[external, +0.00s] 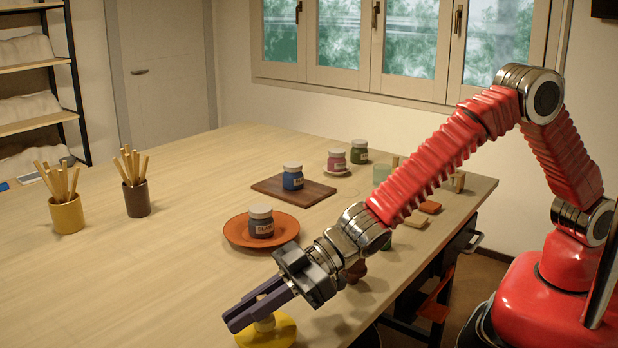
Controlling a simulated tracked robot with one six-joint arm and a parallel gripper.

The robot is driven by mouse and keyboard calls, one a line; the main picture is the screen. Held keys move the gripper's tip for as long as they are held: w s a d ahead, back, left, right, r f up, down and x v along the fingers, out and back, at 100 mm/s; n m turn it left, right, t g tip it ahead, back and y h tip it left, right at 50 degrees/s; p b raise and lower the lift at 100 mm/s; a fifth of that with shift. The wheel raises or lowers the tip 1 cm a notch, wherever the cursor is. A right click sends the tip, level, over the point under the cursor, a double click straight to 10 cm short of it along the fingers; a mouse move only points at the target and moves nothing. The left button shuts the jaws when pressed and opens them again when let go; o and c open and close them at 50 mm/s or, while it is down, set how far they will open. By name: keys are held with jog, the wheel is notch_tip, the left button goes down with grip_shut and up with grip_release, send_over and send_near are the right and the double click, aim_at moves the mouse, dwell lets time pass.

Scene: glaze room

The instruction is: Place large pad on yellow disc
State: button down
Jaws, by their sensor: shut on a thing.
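My gripper (256,308) is low over the near edge of the table, its dark purple fingers pointing down to the left. It is shut on a small pale yellow piece (264,323), which shows just below the fingers and is mostly hidden by them. I cannot tell whether this piece is the large pad. The yellow disc (268,338) lies directly beneath the fingers, and they cover part of it. Whether the held piece touches the disc is unclear. A tan flat pad (413,219) and an orange flat pad (430,207) lie at the right of the table.
An orange plate (235,236) with a dark jar (261,222) is behind my gripper. A blue jar (293,177) stands on a brown board (315,196). Stick-filled cups (66,216) (137,199) stand at the left. The table (120,275) is clear at the front left.

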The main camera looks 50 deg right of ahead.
jog(key=shift+f, duration=0.35)
jog(key=shift+f, duration=0.1)
jog(key=c, duration=1.8)
grip_release()
jog(key=shift+s+d+r, duration=0.15)
jog(key=shift+d+r, duration=0.2)
jog(key=shift+d, duration=0.15)
jog(key=shift+v, duration=5.4)
jog(key=shift+s, duration=0.1)
jog(key=shift+d, duration=0.1)
